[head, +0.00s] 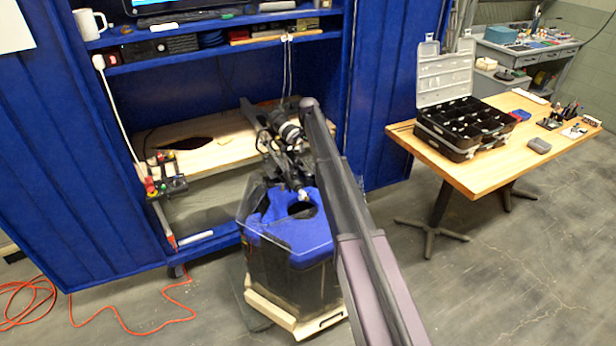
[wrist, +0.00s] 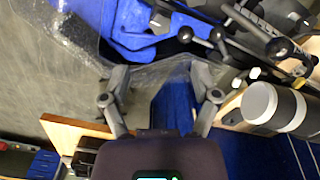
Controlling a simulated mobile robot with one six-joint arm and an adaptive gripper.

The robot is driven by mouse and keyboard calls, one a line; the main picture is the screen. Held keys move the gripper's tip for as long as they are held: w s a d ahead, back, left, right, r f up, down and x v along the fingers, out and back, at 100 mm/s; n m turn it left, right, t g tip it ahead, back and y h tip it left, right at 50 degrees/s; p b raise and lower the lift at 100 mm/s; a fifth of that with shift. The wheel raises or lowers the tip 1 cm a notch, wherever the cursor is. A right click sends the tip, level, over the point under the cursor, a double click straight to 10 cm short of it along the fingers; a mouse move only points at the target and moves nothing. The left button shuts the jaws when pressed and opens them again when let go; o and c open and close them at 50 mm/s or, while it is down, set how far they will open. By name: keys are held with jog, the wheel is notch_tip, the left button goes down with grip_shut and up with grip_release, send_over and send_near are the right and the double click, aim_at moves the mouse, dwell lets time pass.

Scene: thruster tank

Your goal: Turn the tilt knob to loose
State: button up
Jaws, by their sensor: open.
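A black clamp and rod assembly (head: 285,150) with a dark thruster-like cylinder stands over the blue-topped tank (head: 290,235) in the head view. In the wrist view several black ball-ended knobs show near the top, one at the middle (wrist: 185,34) and a larger one to the right (wrist: 279,47). I cannot tell which is the tilt knob, or its setting. My gripper (wrist: 157,72) is open, with nothing between its fingers, and appears apart from the knobs.
A grey and black cylinder (wrist: 272,106) lies right of my gripper in the wrist view. A clear guard (head: 318,232) surrounds the tank top. A wooden bench (head: 215,145) is behind, and a wooden table (head: 490,170) with an open case (head: 462,125) is right.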

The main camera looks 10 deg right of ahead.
aim_at(309, 174)
jog(key=shift+f+b, duration=4.7)
jog(key=shift+f, duration=0.25)
